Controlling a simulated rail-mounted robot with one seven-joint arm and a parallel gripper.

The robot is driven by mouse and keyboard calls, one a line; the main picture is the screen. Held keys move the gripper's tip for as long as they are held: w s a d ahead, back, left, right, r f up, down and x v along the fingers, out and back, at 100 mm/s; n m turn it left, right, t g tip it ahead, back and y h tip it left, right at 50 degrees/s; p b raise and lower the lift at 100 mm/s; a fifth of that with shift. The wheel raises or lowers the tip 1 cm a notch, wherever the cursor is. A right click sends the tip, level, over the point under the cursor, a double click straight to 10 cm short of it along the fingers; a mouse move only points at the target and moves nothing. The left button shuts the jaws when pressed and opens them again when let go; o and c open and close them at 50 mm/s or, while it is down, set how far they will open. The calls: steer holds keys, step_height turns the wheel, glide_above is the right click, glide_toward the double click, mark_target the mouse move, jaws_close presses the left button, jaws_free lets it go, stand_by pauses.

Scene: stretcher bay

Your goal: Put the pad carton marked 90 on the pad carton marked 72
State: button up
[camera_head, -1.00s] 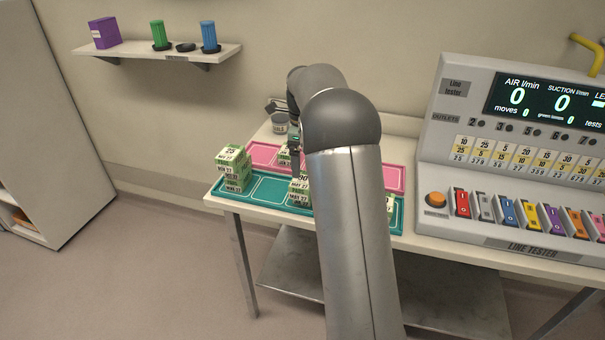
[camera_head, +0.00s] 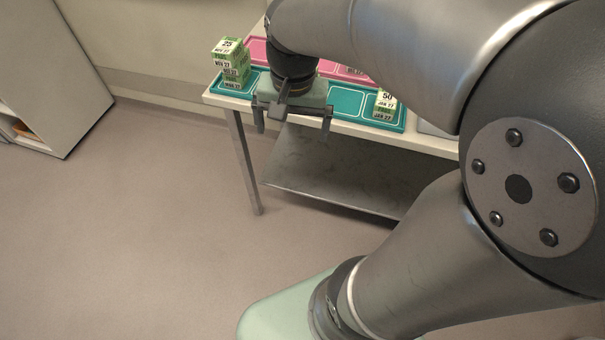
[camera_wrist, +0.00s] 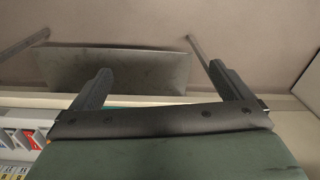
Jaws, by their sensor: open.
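My gripper (camera_head: 292,130) is open in the head view, in front of the table's near edge with its fingers pointing down. In the wrist view its two fingers (camera_wrist: 160,75) are spread with nothing between them. I cannot make out the cartons marked 90 and 72 now; my gripper and arm cover the middle of the teal tray (camera_head: 345,100). A green and white carton marked 25 (camera_head: 229,46) tops a stack at the tray's left end. A carton marked 50 (camera_head: 386,98) stands at its right end.
A pink tray (camera_head: 258,47) lies behind the teal one, with a carton (camera_head: 352,70) partly hidden by my arm. A metal lower shelf (camera_head: 335,165) is under the table, also in the wrist view (camera_wrist: 115,70). Open floor (camera_head: 150,220) lies in front.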

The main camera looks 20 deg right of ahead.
steer(key=s+a+f+n, duration=0.2)
steer(key=s+f+n, duration=0.2)
steer(key=s, duration=0.5)
steer(key=shift+s+f+n, duration=0.25)
steer(key=shift+f+n, duration=0.1)
steer(key=shift+n, duration=0.85)
